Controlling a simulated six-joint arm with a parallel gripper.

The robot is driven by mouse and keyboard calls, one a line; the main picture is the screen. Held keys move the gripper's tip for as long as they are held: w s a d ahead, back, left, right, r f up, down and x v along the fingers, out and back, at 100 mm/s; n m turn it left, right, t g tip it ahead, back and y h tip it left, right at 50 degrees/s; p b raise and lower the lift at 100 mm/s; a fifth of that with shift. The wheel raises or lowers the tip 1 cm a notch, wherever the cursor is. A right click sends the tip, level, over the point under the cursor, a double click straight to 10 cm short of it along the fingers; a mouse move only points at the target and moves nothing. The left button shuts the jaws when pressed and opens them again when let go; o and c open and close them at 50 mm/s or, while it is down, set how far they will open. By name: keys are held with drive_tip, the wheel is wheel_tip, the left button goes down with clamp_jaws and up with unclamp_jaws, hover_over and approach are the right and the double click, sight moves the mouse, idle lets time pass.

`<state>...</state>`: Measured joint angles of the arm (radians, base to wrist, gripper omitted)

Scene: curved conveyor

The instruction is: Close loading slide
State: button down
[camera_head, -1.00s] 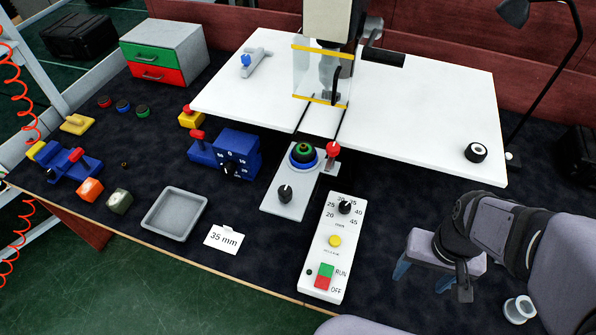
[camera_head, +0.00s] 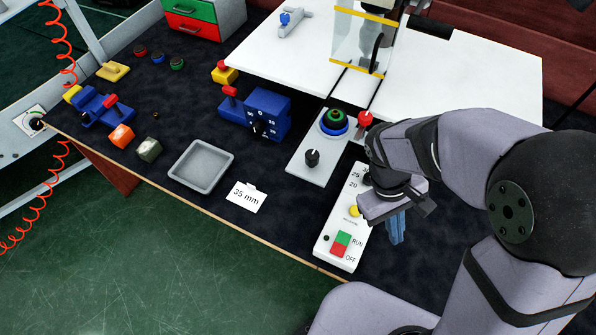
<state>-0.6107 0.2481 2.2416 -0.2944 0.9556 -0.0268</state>
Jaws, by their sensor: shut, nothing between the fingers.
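The loading slide is a light grey plate (camera_head: 309,162) pulled out in front of the white table, with two dark rails running back from it. It carries a round stack of green, black and blue rings (camera_head: 334,121), a black knob (camera_head: 312,157) and a red-topped handle (camera_head: 364,120) at its right edge. My gripper (camera_head: 396,229) is shut and empty, its blue fingers together. It hangs to the right of the white control panel (camera_head: 339,239), to the front right of the slide and apart from it. My wrist hides part of the panel's dial.
The white table (camera_head: 480,80) has a clear guard (camera_head: 361,42) with yellow edges above the rails. A blue dial box (camera_head: 268,113), a grey tray (camera_head: 202,167) and a "35 mm" card (camera_head: 246,197) lie left of the slide. Open dark mat lies between tray and slide.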

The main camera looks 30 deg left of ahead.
drive_tip(key=a+f+n+t+h, duration=0.25)
drive_tip(key=a+n, duration=0.35)
drive_tip(key=a, duration=0.3)
drive_tip(key=n+t+y+b, duration=0.2)
drive_tip(key=n+t+b, duration=0.2)
drive_tip(key=n+t, duration=1.25)
approach(307, 165)
drive_tip(key=shift+n+g, duration=0.3)
drive_tip(key=shift+n, duration=0.15)
drive_tip(key=p+x, duration=0.1)
drive_tip(key=p, duration=0.1)
drive_tip(key=p+x, duration=0.4)
drive_tip(key=p, duration=0.1)
drive_tip(key=shift+w+r, duration=0.2)
drive_tip(key=shift+r, duration=0.15)
drive_tip(key=shift+w+d+f, duration=0.1)
drive_tip(key=shift+w+f, duration=0.05)
drive_tip(key=shift+w, duration=0.35)
